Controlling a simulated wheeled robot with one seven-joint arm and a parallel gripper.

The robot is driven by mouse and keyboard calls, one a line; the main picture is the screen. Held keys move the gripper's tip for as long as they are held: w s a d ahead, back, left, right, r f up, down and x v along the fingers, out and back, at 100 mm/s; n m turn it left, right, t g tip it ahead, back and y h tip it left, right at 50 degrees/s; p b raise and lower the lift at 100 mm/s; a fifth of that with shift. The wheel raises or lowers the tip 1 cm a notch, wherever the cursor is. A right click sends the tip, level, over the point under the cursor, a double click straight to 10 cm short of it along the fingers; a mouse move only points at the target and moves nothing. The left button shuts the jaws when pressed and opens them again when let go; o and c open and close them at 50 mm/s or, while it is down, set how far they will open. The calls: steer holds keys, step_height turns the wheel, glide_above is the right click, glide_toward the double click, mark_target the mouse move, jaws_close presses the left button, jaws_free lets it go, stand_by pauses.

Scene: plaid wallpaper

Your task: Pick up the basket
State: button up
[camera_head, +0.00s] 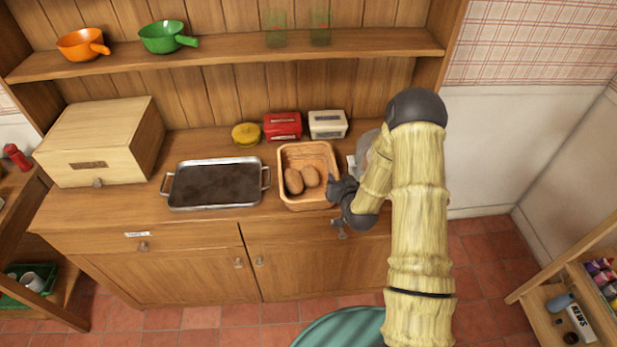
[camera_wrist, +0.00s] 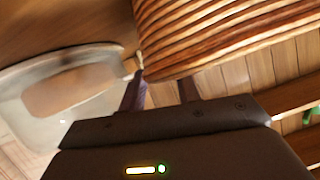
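The basket (camera_head: 287,170) is a light wicker one on the counter, with brown rounded items (camera_head: 302,180) like loaves or potatoes in it. My gripper (camera_head: 343,190) is at its right side, close to the rim. In the wrist view the basket's woven wall (camera_wrist: 230,35) fills the upper right, just beyond the fingers. My gripper's two fingers (camera_wrist: 162,92) are apart there. The right finger's tip is hidden by the basket wall, and I cannot tell whether either finger touches it.
A metal tray (camera_head: 215,186) stands just left of the basket. A red box (camera_head: 282,126), a white box (camera_head: 327,124) and a yellow round item (camera_head: 245,134) stand behind. A pale clear container (camera_wrist: 70,95) is close left of the fingers. A shelf (camera_head: 230,48) runs above.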

mark_target(336, 174)
steer(key=shift+p+x, duration=0.5)
steer(key=shift+x, duration=1.2)
steer(key=shift+d, duration=0.1)
jaws_close()
